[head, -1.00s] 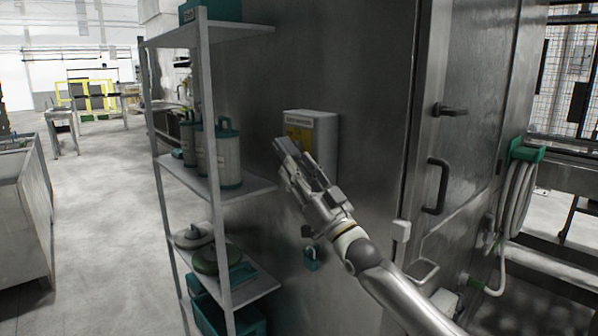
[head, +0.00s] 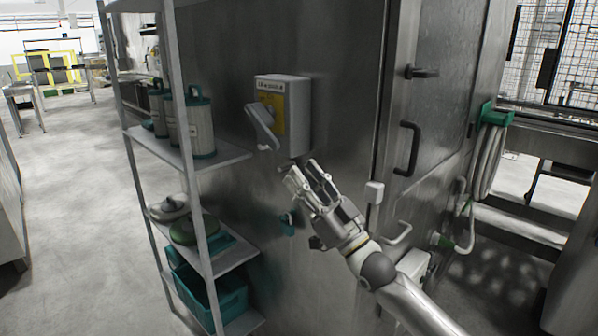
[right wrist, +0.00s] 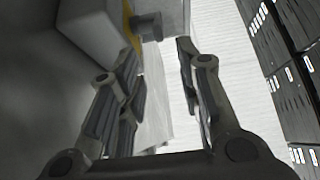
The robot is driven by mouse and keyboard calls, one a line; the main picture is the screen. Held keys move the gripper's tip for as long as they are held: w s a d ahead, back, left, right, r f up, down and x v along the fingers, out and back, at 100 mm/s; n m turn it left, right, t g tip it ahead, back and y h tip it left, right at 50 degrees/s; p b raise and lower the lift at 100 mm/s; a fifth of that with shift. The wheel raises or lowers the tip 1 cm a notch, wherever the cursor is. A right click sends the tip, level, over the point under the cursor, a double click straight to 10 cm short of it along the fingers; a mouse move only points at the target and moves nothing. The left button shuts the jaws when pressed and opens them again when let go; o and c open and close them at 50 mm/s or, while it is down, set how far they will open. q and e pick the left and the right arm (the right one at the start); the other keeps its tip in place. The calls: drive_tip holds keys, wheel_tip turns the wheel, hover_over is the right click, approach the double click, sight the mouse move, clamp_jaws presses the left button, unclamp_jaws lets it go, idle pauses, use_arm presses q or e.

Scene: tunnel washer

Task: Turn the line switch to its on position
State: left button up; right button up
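The line switch is a pale grey box (head: 298,118) on the steel wall, with a yellow plate (head: 272,108) and a label on its front. My right gripper (head: 308,175) is just below the box, empty and apart from the handle. My left gripper is not in view.
A shelf rack (head: 195,170) with canisters (head: 200,125) and a teal crate (head: 215,298) stands left of the switch. A door with a dark handle (head: 408,150) and a green hose hanger (head: 495,115) are to the right. Open floor (head: 75,150) lies at far left.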

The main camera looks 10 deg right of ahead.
drive_tip(key=shift+r+p, duration=0.3)
drive_tip(key=c, duration=0.4)
drive_tip(key=r+g+h+p, duration=0.1)
drive_tip(key=r+p, duration=0.2)
drive_tip(key=d+r+g+h+p, duration=0.1)
drive_tip(key=r+p, duration=0.2)
drive_tip(key=w+r+m+h+p, duration=0.1)
drive_tip(key=r+p, duration=0.3)
drive_tip(key=shift+d+g, duration=0.2)
drive_tip(key=shift+g, duration=0.2)
clamp_jaws()
drive_tip(key=s+d+r+g+h+p, duration=0.1)
drive_tip(key=s+r+g+h+p, duration=0.1)
drive_tip(key=s+r+g+p, duration=0.45)
drive_tip(key=n+t+p, duration=0.1)
drive_tip(key=t+p, duration=0.1)
drive_tip(key=p, duration=0.5)
approach(261, 120)
drive_tip(key=r+x, duration=0.1)
drive_tip(key=x, duration=0.3)
drive_tip(key=shift+w+a+f, duration=0.15)
drive_tip(key=shift+w+f, duration=0.05)
drive_tip(key=shift+f, duration=0.35)
